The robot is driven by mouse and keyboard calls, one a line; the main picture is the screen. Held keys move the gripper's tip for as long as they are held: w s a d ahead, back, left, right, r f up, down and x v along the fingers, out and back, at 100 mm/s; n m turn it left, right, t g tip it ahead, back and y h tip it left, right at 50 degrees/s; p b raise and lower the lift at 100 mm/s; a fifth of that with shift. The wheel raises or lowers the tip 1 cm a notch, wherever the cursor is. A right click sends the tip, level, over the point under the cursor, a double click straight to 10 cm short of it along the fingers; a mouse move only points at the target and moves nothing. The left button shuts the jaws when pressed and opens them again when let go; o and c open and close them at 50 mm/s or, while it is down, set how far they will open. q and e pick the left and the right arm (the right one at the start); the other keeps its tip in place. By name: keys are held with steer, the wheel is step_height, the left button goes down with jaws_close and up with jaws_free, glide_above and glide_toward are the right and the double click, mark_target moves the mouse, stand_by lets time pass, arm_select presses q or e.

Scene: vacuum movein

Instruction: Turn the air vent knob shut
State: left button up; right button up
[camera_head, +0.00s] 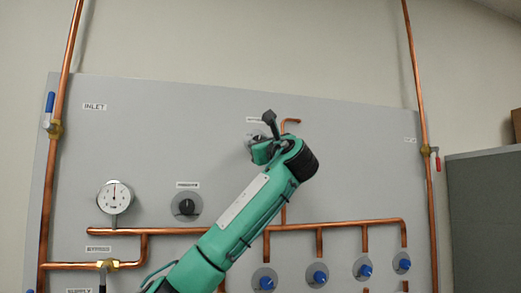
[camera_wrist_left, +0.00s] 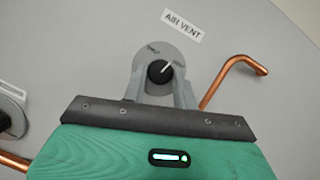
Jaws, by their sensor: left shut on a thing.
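The air vent knob (camera_wrist_left: 158,72) is a black round knob on a grey disc (camera_wrist_left: 172,50), under the AIR VENT label (camera_wrist_left: 182,27). Its white pointer line aims to the upper right in the wrist view, near small lettering too blurred to read. My left gripper (camera_wrist_left: 160,78) is shut on the knob, with one grey finger on each side of it. In the head view my left gripper (camera_head: 258,146) is at the upper middle of the panel and hides most of the knob. My right gripper is not in view.
The grey panel (camera_head: 150,130) carries copper pipes, a gauge (camera_head: 115,196), another black knob (camera_head: 186,207) and several blue knobs along the bottom. A bent copper pipe (camera_wrist_left: 232,75) stands out close to the right of my left fingers. A grey cabinet (camera_head: 485,220) is at the right.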

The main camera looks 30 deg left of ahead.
arm_select(q)
steer(key=shift+w+d+r+n+g+h+p, duration=0.25)
steer(key=shift+n+g, duration=0.7)
steer(key=shift+n, duration=1.45)
steer(key=shift+s+a+n+g+y+p, duration=0.1)
steer(key=shift+n+g+p, duration=0.2)
steer(key=shift+n+g, duration=1.4)
steer(key=shift+w+d+r+n+g+h+p, duration=0.15)
steer(key=shift+n+g+p, duration=0.15)
steer(key=shift+n, duration=2.8)
steer(key=shift+a, duration=0.1)
steer(key=o, duration=1)
steer(key=shift+s, duration=0.1)
steer(key=shift+c, duration=0.2)
steer(key=b+v, duration=0.5)
steer(key=v, duration=0.8)
steer(key=shift+d, duration=0.4)
